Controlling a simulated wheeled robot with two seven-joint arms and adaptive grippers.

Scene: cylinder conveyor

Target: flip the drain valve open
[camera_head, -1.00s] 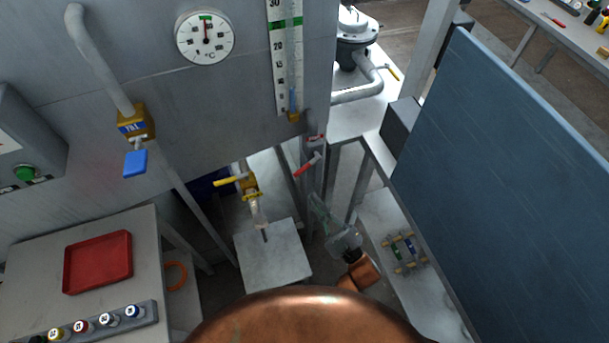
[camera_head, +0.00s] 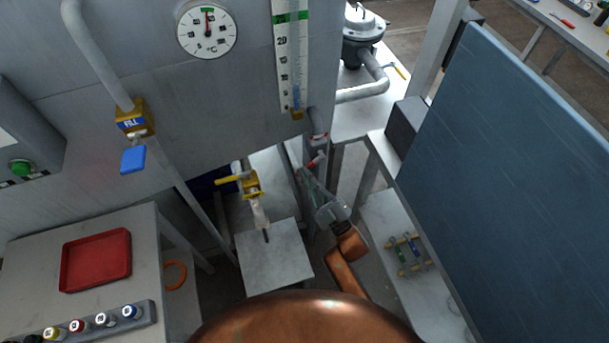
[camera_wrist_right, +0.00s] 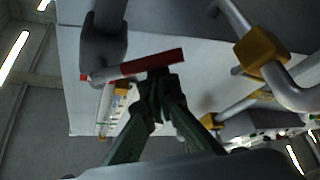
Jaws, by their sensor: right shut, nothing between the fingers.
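A valve with a red lever (camera_head: 316,161) sits on a grey pipe stub (camera_head: 317,122) at the tank's lower right corner. In the right wrist view the red lever (camera_wrist_right: 145,63) runs across the upper middle from the grey valve body (camera_wrist_right: 106,28). My right gripper (camera_head: 306,178) is at the lever from below, its fingers shut and empty. In the right wrist view its fingertips (camera_wrist_right: 159,80) meet at the lever's underside, overlapping it; contact is unclear. In the head view the gripper hides part of the lever. My left gripper is not in view.
A yellow-handled valve (camera_head: 248,183) hangs left of my gripper above a small grey stand (camera_head: 272,258). A blue-handled FILL valve (camera_head: 132,130) is at left. A large dark panel (camera_head: 510,160) and a low shelf (camera_head: 385,212) bound the right side.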

